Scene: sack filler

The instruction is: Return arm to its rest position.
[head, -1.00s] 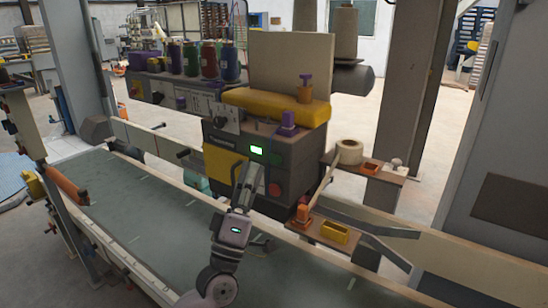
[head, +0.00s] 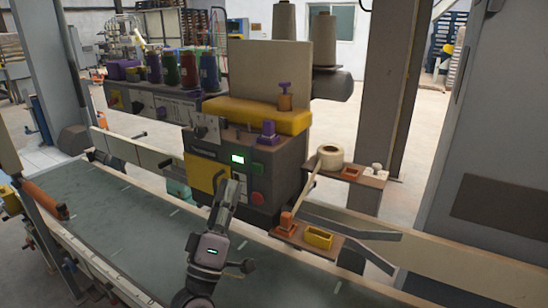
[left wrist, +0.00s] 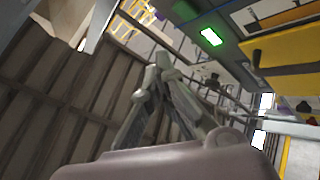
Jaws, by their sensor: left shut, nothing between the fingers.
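My left gripper (head: 226,186) is in the lower middle of the head view, pointing up in front of the sewing machine (head: 262,165). Its fingers are shut with nothing between them. In the left wrist view the fingers (left wrist: 160,75) come together at their tips, and the machine's lit green screen (left wrist: 211,37) shows beyond them. I cannot tell whether the fingertips touch the machine's front. My right gripper is not in view.
The conveyor belt (head: 120,210) runs below my arm, with a pale side rail (head: 455,262) behind it. A small shelf with a yellow bin (head: 318,238) juts out right of the machine. A thick post (head: 385,110) and grey cabinet (head: 475,150) stand at the right.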

